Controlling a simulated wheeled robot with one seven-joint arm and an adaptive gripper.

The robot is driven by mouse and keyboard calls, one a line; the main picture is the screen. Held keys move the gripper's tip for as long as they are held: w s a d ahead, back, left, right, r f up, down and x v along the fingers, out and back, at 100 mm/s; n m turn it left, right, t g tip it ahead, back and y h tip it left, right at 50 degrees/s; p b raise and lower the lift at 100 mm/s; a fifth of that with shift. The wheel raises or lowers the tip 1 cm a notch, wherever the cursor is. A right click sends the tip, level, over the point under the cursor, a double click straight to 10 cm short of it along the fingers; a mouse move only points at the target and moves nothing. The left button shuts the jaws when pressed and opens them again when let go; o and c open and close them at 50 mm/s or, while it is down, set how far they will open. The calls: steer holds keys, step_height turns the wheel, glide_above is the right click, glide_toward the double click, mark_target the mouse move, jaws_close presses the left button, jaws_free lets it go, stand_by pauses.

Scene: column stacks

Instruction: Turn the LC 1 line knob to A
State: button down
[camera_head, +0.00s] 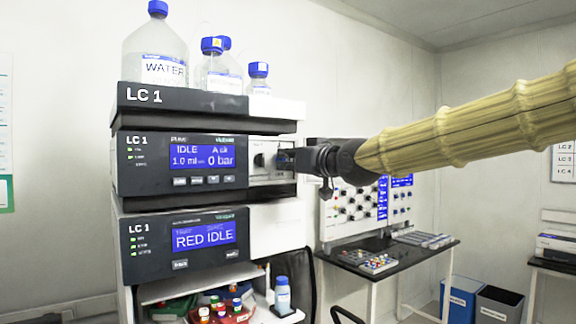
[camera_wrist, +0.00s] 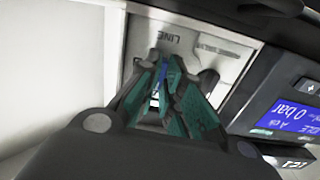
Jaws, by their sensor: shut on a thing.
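The LC 1 stack (camera_head: 180,145) stands at the left in the head view. Its pump module has a light panel (camera_head: 270,178) right of a blue display (camera_head: 202,156) reading IDLE, 0 bar and an A with small text. My gripper (camera_head: 287,159) reaches in from the right against this panel. In the wrist view the gripper (camera_wrist: 161,66) is shut just below the word LINE, on the line knob. A blue sliver shows between the fingers. The fingers hide most of the knob, so its pointing direction cannot be told. Another dark knob (camera_head: 259,160) shows left of the gripper.
Bottles, including a WATER bottle (camera_head: 155,58), stand on top of the stack. Below is an autosampler module (camera_head: 185,245) and a shelf with vials and a small bottle (camera_head: 283,295). A side table (camera_head: 400,262) with a knob board (camera_head: 355,205) stands behind.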

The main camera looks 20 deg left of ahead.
steer(key=shift+f+n, duration=0.25)
steer(key=shift+n, duration=0.15)
steer(key=c, duration=1.6)
jaws_free()
steer(key=shift+r, duration=0.1)
steer(key=shift+d, duration=0.1)
steer(key=v, duration=1.2)
